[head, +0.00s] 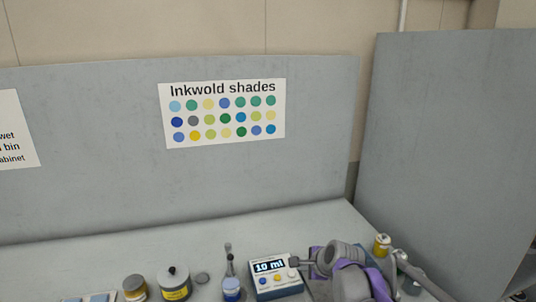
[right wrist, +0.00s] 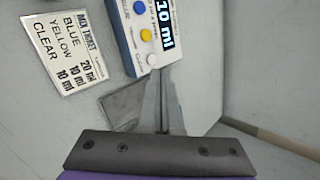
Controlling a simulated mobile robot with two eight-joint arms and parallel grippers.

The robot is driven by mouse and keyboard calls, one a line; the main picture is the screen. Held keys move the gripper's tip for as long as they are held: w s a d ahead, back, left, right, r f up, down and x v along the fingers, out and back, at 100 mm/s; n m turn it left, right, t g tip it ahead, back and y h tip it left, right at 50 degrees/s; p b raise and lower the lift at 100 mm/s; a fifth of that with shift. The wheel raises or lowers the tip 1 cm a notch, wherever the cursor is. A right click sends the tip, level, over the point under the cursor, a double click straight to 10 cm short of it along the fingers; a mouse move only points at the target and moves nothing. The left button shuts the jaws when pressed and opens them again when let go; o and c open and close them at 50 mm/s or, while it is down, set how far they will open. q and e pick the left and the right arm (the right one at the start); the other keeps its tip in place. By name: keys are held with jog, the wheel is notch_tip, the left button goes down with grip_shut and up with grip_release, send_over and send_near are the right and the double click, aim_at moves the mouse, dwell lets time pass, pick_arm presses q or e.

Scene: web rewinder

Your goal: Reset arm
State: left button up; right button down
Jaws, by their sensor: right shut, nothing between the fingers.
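My right arm comes in at the lower right of the head view. Its gripper (head: 294,262) is shut and empty, with the fingertips at the right side of a white and blue dosing device (head: 277,291). The device's display reads "10 ml", and blue, yellow and white buttons sit below it. In the right wrist view the shut fingers (right wrist: 164,72) point at the device (right wrist: 126,37), with their tips close to the white button. I cannot tell whether they touch it. My left gripper is not in view.
A mix ticket (right wrist: 66,50) lists blue 20 ml, yellow 10 ml and clear 10 ml. Jars (head: 175,284) (head: 134,289), a blue bottle (head: 231,289) and a yellow can (head: 382,244) stand around. A shade chart (head: 222,113) hangs on the grey panel. The back bench is clear.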

jog(key=s+d+f+n+g+h+p, duration=0.1)
jog(key=s+d+f+n, duration=0.1)
jog(key=s+n, duration=0.7)
jog(key=s+d+f+n+g+h+p, duration=0.1)
jog(key=s+d+n, duration=0.4)
jog(key=s, duration=2)
jog(key=f+n+h+p, duration=0.1)
jog(key=n, duration=0.3)
jog(key=shift+s, duration=0.4)
